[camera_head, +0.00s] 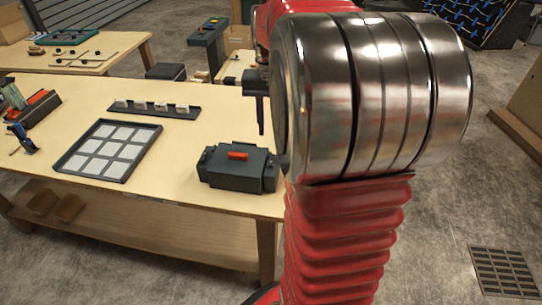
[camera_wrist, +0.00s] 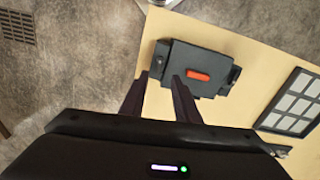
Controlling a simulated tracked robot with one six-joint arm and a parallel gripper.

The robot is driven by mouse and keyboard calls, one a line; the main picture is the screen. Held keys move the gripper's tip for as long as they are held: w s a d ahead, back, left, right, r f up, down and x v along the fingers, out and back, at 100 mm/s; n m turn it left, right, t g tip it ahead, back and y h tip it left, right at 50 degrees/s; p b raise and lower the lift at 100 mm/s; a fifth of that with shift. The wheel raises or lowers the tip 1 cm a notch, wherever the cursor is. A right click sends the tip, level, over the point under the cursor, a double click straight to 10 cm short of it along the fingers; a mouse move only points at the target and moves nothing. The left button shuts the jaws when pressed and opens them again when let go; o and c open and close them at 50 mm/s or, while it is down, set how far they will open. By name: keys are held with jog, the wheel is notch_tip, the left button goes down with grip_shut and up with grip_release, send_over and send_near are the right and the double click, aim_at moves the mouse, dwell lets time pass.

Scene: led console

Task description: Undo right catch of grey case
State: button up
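The grey case (camera_head: 237,180) sits closed on the front right of the wooden table, with a red-orange handle (camera_head: 238,155) on its lid. It also shows in the wrist view (camera_wrist: 207,58), turned about half round. A small dark catch-like part (camera_head: 271,172) is at its right end; in the wrist view this end (camera_wrist: 160,56) is at the left. My gripper (camera_wrist: 159,77) is open and empty, its two dark fingers apart. In the wrist view the fingertips lie just below that end. In the head view a finger hangs above and behind the case; contact is not visible.
A dark tray with pale square tiles (camera_head: 110,150) lies left of the case, also in the wrist view (camera_wrist: 267,119). A rack with several pale blocks (camera_head: 153,109) stands behind. My arm hides the area right of the case.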

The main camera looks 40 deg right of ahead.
aim_at(271, 162)
notch_tip(271, 162, down, 11)
jog(key=shift+f, duration=0.2)
dwell(0.3)
jog(key=shift+c, duration=0.2)
grip_shut()
